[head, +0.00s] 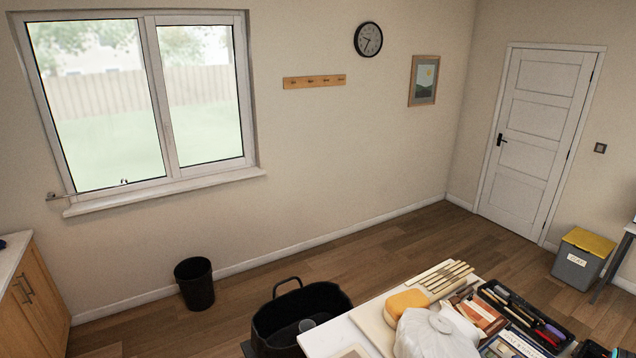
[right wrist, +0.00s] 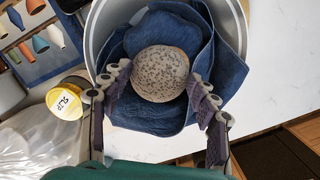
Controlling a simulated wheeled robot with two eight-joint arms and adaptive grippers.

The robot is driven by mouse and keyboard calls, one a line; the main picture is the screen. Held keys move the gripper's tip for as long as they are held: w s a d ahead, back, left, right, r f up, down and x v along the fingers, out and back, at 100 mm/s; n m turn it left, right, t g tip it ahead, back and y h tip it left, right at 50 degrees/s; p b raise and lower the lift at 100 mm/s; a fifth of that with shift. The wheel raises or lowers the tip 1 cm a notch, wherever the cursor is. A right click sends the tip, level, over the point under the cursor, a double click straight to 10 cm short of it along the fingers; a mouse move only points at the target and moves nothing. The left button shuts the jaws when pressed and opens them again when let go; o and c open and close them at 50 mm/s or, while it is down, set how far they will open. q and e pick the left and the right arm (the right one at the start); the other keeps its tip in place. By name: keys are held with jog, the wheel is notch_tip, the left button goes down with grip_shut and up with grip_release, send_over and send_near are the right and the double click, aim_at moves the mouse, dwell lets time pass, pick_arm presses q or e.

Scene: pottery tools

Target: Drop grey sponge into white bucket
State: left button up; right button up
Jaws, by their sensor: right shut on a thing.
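The grey sponge (right wrist: 160,73) is round and speckled, seen in the right wrist view. My right gripper (right wrist: 162,82) has a finger on either side of it and is shut on it. Behind the sponge is a pale grey-white bucket (right wrist: 92,35), with folded blue cloth (right wrist: 150,120) inside. The sponge shows in front of the cloth, within the bucket's outline; its exact height above the cloth cannot be told. Neither gripper, the grey sponge nor the white bucket can be made out in the head view.
The head view shows a black tub (head: 262,325), an orange sponge (head: 408,301) and a white bag (head: 430,335) near the table's edge.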

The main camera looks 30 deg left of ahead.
jog(key=o, duration=0.8)
jog(key=shift+w, duration=0.1)
jog(key=shift+c, duration=0.2)
jog(key=shift+r, duration=0.1)
notch_tip(320, 180, up, 12)
jog(key=a, duration=0.1)
jog(key=shift+s+a, duration=0.2)
jog(key=shift+s, duration=0.15)
